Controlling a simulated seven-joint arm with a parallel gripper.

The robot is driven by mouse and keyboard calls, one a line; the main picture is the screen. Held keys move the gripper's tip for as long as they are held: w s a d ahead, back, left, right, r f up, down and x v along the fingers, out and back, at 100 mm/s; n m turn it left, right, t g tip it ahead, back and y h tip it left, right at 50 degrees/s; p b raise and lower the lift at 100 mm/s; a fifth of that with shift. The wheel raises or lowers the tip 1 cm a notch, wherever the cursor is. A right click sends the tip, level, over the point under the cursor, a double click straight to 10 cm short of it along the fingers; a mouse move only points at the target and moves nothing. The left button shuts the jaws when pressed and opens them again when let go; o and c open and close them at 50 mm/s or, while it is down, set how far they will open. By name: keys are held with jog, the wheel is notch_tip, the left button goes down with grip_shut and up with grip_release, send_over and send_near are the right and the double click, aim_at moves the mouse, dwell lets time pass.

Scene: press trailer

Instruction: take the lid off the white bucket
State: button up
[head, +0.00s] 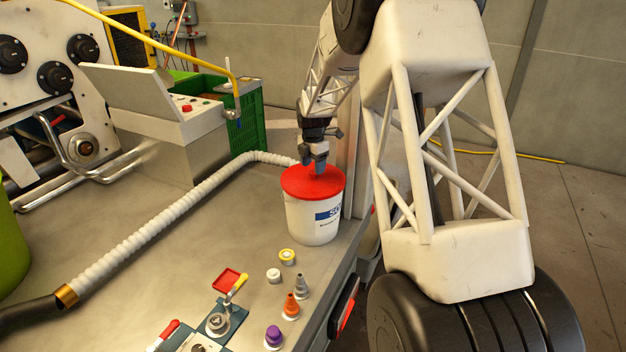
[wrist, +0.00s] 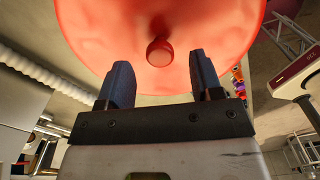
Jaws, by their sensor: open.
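The white bucket (head: 312,219) stands upright near the right edge of the metal table, with a blue label on its side. Its red lid (head: 297,184) sits on top. In the wrist view the red lid (wrist: 215,35) fills the upper middle, and a round red knob (wrist: 160,52) stands at its centre. My gripper (wrist: 160,80) is open, with its two dark fingers on either side of the knob's line and the knob a little beyond the fingertips in the picture. In the head view my gripper (head: 315,166) is right over the lid's middle and partly hides the knob. It holds nothing.
A white ribbed hose (head: 165,205) runs behind and left of the bucket. Small coloured caps and nozzles (head: 290,305) stand in front of it. A grey control box (head: 185,125) and a green crate (head: 245,115) are behind. The table's right edge is close to the bucket.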

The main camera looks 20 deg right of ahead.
aim_at(313, 171)
jog(key=shift+f, duration=1.55)
jog(key=shift+c, duration=0.4)
jog(key=c, duration=0.9)
jog(key=shift+r, duration=0.1)
jog(key=shift+c, duration=0.2)
jog(key=shift+r, duration=0.8)
notch_tip(313, 171, up, 2)
jog(key=shift+s, duration=0.15)
jog(key=s+a+r, duration=0.1)
jog(key=s+a, duration=0.1)
jog(key=s, duration=1.3)
jog(key=shift+s+a, duration=0.2)
jog(key=shift+s, duration=0.05)
jog(key=shift+r, duration=0.1)
